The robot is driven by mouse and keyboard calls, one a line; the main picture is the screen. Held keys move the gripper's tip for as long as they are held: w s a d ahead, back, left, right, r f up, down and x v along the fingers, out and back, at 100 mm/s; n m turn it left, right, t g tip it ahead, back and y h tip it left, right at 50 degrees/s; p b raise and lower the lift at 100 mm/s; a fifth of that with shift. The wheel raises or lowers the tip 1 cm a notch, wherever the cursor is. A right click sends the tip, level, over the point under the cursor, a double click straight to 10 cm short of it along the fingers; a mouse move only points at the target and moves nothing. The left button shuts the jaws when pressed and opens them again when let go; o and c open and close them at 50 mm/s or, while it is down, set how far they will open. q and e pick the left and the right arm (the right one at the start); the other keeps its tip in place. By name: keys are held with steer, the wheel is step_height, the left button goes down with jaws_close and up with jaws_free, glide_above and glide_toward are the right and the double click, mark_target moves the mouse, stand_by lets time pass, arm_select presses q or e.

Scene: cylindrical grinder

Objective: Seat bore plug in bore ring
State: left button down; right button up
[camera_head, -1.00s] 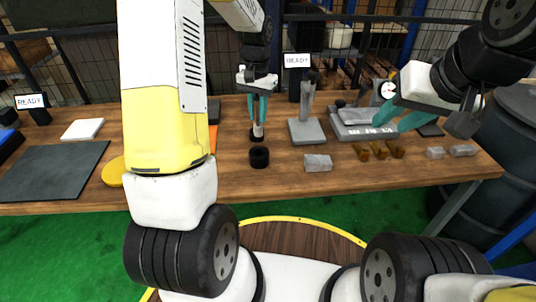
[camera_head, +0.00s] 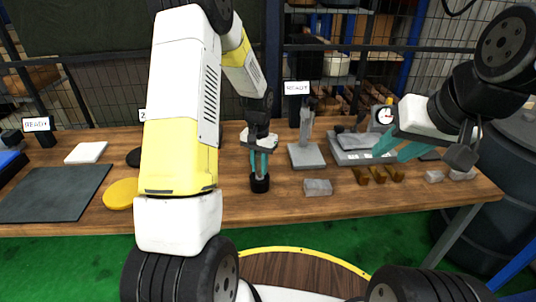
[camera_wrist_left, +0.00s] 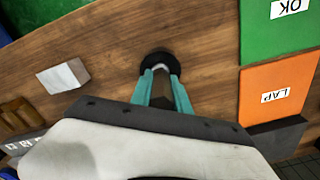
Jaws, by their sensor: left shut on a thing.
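The bore ring (camera_head: 260,186) is a short black cylinder standing on the wooden table, and it also shows in the left wrist view (camera_wrist_left: 150,58). My left gripper (camera_head: 259,168) points down directly above the ring, with its teal fingers shut on the grey bore plug (camera_head: 259,175). The plug's lower end meets the ring's top opening in the head view; how deep it sits inside, if at all, I cannot tell. The fingertips partly hide the plug. My right gripper (camera_head: 399,148) is open and empty at the right, above the grey gauge fixture.
A grey block (camera_head: 318,187) lies right of the ring, with a grey stand (camera_head: 307,155) behind it. Brown V-shaped pieces (camera_head: 378,175) sit further right. A yellow disc (camera_head: 121,194) and dark mat (camera_head: 55,193) lie at left. An orange LAP area (camera_wrist_left: 272,95) shows in the wrist view.

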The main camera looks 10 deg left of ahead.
arm_select(q)
steer(key=shift+f, duration=0.1)
steer(key=c, duration=1.2)
jaws_free()
steer(key=shift+c, duration=0.2)
step_height(320, 180, up, 12)
steer(key=s+r+t, duration=0.2)
steer(key=s+r, duration=0.3)
steer(key=s, duration=0.3)
steer(key=s+d+r+n+t+h, duration=0.1)
steer(key=s+r+t, duration=0.1)
steer(key=s+r, duration=0.3)
steer(key=s+d+r+n+t+h, duration=0.1)
steer(key=s+r, duration=0.4)
steer(key=s, duration=0.6)
steer(key=shift+s+r+t, duration=0.25)
steer(key=shift+r+t, duration=0.15)
steer(key=shift+t, duration=0.2)
steer(key=shift+d, duration=0.1)
